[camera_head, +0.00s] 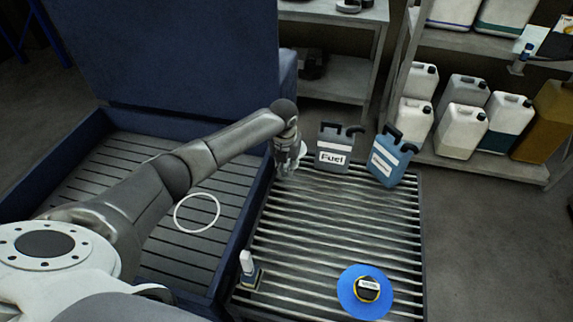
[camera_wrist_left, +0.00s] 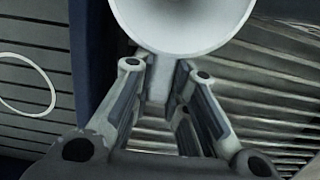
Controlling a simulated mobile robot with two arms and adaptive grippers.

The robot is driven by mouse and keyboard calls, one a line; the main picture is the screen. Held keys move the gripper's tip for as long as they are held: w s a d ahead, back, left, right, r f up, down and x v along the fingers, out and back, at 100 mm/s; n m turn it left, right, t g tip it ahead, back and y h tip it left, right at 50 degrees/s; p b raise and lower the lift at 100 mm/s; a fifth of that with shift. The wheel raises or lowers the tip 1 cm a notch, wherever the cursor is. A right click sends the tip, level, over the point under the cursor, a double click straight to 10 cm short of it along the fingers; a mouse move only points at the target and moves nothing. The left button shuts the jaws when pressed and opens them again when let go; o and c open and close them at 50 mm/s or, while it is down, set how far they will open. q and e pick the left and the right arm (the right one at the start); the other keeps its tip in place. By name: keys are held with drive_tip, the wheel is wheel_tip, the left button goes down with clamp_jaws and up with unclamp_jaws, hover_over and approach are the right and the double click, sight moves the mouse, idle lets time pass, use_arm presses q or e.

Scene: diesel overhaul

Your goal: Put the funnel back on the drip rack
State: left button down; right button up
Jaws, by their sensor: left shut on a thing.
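My left gripper (camera_head: 287,160) is above the far left part of the slatted metal drip rack (camera_head: 330,235). In the left wrist view the gripper (camera_wrist_left: 158,68) is shut on a white funnel (camera_wrist_left: 185,22). The funnel's wide round mouth is beyond the fingertips and its pale stem is between the fingers. In the head view the funnel is mostly hidden by the gripper and wrist. The rack's slats also show below and right in the left wrist view (camera_wrist_left: 275,85). I cannot tell whether the funnel touches the rack. My right gripper is not in view.
A grey Fuel can (camera_head: 334,158) and a blue can (camera_head: 388,165) stand at the rack's far end. A blue disc (camera_head: 350,304) with a dark-capped centre and a small white-topped item (camera_head: 247,263) are nearer. A white ring (camera_head: 178,216) lies in the blue bin. The rack's middle is clear.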

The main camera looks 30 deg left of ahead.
use_arm(q)
drive_tip(key=c, duration=1.3)
unclamp_jaws()
drive_tip(key=shift+f, duration=0.1)
drive_tip(key=shift+c, duration=0.2)
wheel_tip(320, 180, up, 12)
drive_tip(key=s, duration=0.1)
drive_tip(key=shift+s+d, duration=0.2)
drive_tip(key=shift+s, duration=0.15)
